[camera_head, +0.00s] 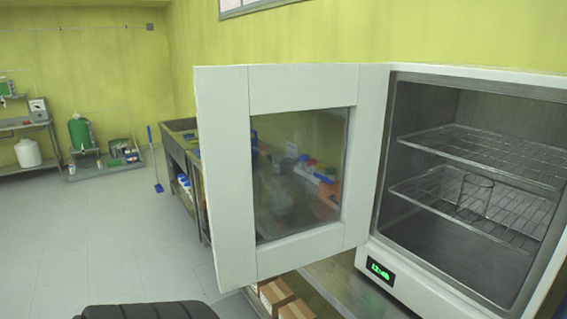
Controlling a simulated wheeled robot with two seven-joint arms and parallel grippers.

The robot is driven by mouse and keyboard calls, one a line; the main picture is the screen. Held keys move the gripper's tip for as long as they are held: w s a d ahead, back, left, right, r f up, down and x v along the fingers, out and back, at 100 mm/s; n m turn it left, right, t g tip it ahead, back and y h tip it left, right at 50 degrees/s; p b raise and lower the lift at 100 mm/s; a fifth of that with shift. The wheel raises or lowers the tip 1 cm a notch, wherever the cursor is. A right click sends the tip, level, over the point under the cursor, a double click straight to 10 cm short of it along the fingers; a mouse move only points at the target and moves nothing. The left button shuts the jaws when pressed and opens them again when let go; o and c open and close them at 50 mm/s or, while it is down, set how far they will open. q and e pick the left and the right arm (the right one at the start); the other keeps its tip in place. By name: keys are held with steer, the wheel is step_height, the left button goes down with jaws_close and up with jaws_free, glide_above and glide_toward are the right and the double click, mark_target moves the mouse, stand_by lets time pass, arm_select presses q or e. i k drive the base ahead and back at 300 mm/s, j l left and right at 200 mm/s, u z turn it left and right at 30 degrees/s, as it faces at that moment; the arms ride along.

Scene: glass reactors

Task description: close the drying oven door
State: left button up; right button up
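The drying oven (445,281) stands at the right, a white box with a dark metal chamber and a lit green display on its lower front. Its white door (222,180) is wide open, swung out to the left, with a window in its middle. Inside are two wire racks, an upper rack (490,150) and a lower rack (420,192). A clear glass beaker (474,195) stands on the lower rack. Neither of my grippers is in view.
The oven stands on a metal bench (345,285), with cardboard boxes (275,296) below it. Behind the door a grey bench (178,148) runs along the yellow wall. A blue-handled tool (153,160) stands near it. The floor (100,225) at left is clear.

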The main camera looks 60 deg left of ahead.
mark_target(226, 97)
steer(key=j+z, duration=0.1)
steer(key=j, duration=0.6)
steer(key=j+z, duration=0.1)
steer(key=j, duration=0.6)
steer(key=k+j, duration=0.15)
steer(key=j, duration=0.55)
steer(key=j+z, duration=0.15)
steer(key=j, duration=0.9)
steer(key=i+j+z, duration=0.1)
steer(key=j, duration=0.3)
